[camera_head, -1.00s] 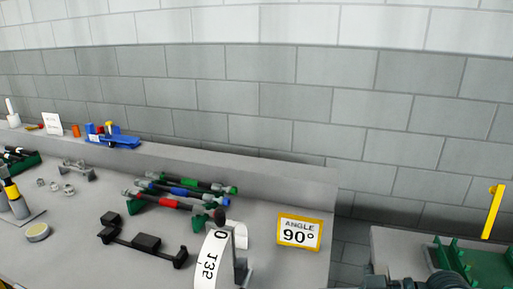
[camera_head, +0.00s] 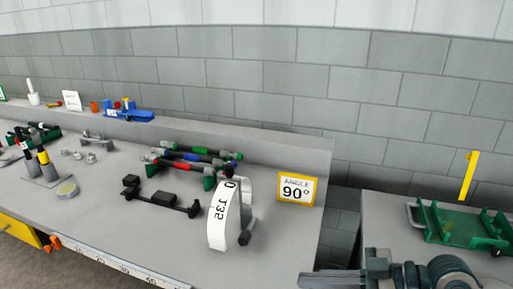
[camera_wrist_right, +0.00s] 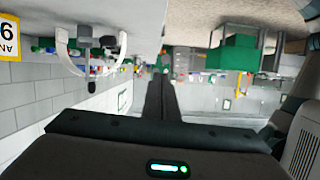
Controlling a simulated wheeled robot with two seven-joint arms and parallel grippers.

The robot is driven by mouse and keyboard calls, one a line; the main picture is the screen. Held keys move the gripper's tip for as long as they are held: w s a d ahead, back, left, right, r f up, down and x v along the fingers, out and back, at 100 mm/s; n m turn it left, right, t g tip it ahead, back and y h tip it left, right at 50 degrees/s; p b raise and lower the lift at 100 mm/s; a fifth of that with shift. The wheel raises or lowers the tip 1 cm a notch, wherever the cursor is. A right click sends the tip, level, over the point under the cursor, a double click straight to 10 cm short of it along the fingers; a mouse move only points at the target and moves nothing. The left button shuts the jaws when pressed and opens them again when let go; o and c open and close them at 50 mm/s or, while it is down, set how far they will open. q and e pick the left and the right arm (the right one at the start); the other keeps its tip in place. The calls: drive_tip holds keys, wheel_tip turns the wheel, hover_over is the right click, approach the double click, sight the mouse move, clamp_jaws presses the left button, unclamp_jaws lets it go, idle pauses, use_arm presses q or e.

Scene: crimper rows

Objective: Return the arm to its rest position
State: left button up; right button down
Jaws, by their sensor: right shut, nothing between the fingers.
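My right gripper (camera_head: 306,279) shows at the bottom right of the head view, in front of the gap between two tables. It points left. In the right wrist view its fingers (camera_wrist_right: 154,92) are together and hold nothing. The wrist and part of my right arm show to the right of the fingers in the head view. My left gripper is not in view.
A white curved angle scale (camera_head: 219,222) stands near the right end of the grey bench (camera_head: 110,225), beside a yellow-framed "ANGLE 90°" sign (camera_head: 295,190). Several coloured-band tools (camera_head: 180,165) lie behind. A green tray (camera_head: 455,228) sits on the right table.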

drive_tip(key=s+a+f+m+t+h, duration=0.1)
drive_tip(key=s+f+m+h, duration=0.15)
drive_tip(key=f, duration=0.65)
drive_tip(key=s+a+f+m+t+h, duration=0.1)
drive_tip(key=s+f+h, duration=0.15)
drive_tip(key=f, duration=0.65)
drive_tip(key=s+d+f+m+g+h, duration=0.3)
drive_tip(key=s+d+f+m+h, duration=0.55)
drive_tip(key=s+d+f, duration=0.55)
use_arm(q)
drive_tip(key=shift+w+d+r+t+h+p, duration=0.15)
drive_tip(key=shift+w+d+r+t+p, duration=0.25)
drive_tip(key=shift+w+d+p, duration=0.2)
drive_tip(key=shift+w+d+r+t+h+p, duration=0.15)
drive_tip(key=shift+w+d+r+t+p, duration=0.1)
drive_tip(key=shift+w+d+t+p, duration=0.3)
use_arm(e)
drive_tip(key=a+f+t, duration=0.1)
drive_tip(key=a+f, duration=0.1)
drive_tip(key=f, duration=1.3)
drive_tip(key=w+a+f+t, duration=0.1)
drive_tip(key=a+f, duration=0.1)
drive_tip(key=f, duration=1.3)
drive_tip(key=shift+w+f+n+y, duration=0.2)
drive_tip(key=shift+n+y, duration=0.1)
drive_tip(key=shift+y, duration=0.15)
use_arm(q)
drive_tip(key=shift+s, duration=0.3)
use_arm(e)
drive_tip(key=shift+a, duration=0.1)
